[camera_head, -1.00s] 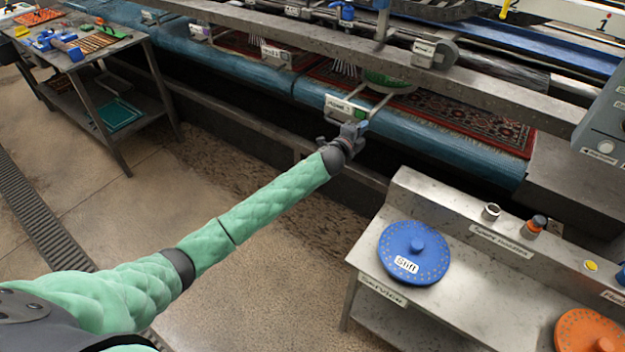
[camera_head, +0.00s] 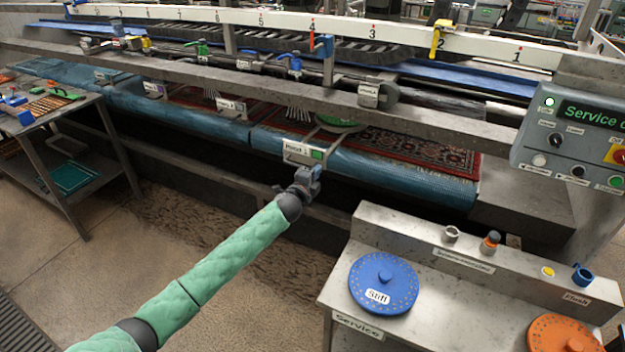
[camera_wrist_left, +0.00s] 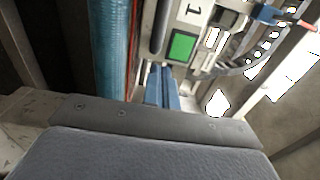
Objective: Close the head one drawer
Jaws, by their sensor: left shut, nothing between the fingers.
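The head one drawer shows as a pale metal front (camera_head: 303,152) with a label and a green square at its right end. It stands out over the blue roller (camera_head: 385,172), further forward than the neighbouring heads. Part of a green round brush (camera_head: 340,126) shows behind it. My left gripper (camera_head: 309,173) is shut and empty, just below and in front of the drawer front. In the left wrist view the blue fingertips (camera_wrist_left: 162,88) are together close to the front, near the green square (camera_wrist_left: 182,46); whether they touch it is unclear. My right gripper is out of view.
Head two (camera_head: 231,107) and other heads lie further left along the machine. A service bench (camera_head: 430,290) with a blue disc (camera_head: 384,283) stands at the right front. A control panel (camera_head: 575,140) is at the right. A tool table (camera_head: 50,115) stands at the left. Floor between is clear.

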